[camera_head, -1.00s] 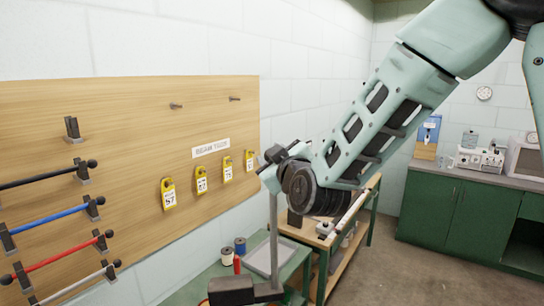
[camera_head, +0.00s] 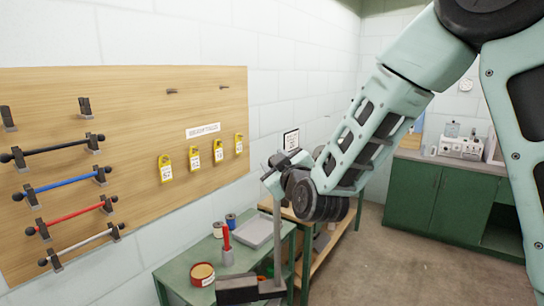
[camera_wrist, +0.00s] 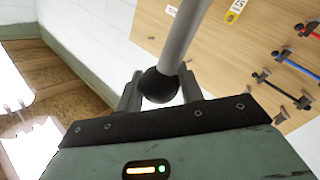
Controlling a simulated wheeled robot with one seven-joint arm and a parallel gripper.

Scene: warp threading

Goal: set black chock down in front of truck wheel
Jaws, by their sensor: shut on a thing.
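My gripper (camera_head: 272,170) is at the middle of the head view, high above the green table. It is shut at the top of a grey rod (camera_head: 277,235) that hangs about upright. A black block (camera_head: 237,290), apparently the black chock, sticks out to the left at the rod's foot, low in the picture. In the wrist view the rod (camera_wrist: 187,35) runs up from a black ball (camera_wrist: 158,86) between my fingers (camera_wrist: 160,95). The block does not show there. I see no truck wheel in either view.
A green table (camera_head: 185,270) stands by the wall with a tin (camera_head: 202,273), spools and a tray (camera_head: 258,232). A wooden board (camera_head: 120,125) holds coloured bars and yellow tags. Green cabinets (camera_head: 410,195) stand at the back right. Floor (camera_head: 400,265) at right is clear.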

